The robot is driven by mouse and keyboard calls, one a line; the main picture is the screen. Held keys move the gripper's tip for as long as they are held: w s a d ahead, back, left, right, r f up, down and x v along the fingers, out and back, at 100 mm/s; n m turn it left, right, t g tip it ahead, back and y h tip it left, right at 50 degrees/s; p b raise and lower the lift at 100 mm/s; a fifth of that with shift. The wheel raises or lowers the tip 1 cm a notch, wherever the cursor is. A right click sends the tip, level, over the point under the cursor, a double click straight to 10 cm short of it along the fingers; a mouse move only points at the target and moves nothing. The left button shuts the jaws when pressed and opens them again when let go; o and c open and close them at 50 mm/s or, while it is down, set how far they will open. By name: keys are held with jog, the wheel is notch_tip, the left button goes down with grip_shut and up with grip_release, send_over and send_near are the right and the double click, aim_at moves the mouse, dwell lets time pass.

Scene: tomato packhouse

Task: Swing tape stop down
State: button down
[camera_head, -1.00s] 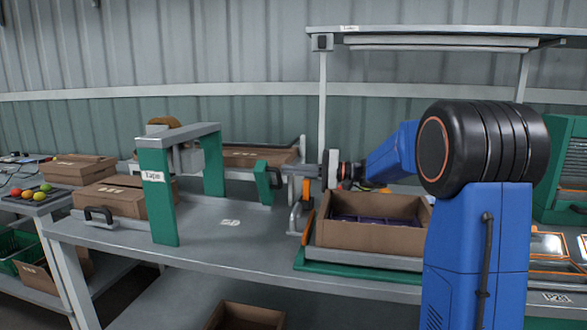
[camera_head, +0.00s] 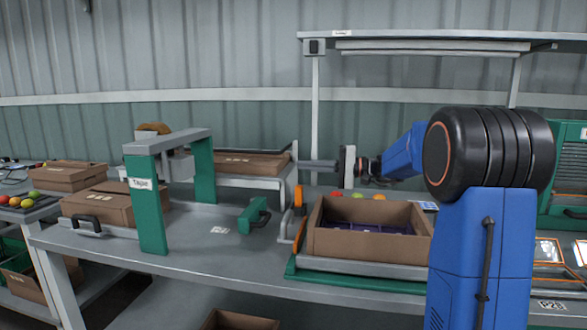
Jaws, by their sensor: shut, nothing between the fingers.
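The tape stop (camera_head: 250,218) is a green bar with a black handle. It lies low, close to the bench top, just right of the green tape arch (camera_head: 150,205), which bears a "Tape" label. My gripper (camera_head: 303,165) is shut and empty, pointing left. In the picture it sits above and to the right of the stop, apart from it. Its fingers show side-on in front of the wall.
An open carton (camera_head: 370,243) with purple contents stands on a green-edged platform at right, below my arm. A closed carton (camera_head: 112,205) lies left of the arch, another carton (camera_head: 250,164) behind it.

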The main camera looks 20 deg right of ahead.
jog(key=shift+v, duration=1.9)
jog(key=shift+r, duration=0.1)
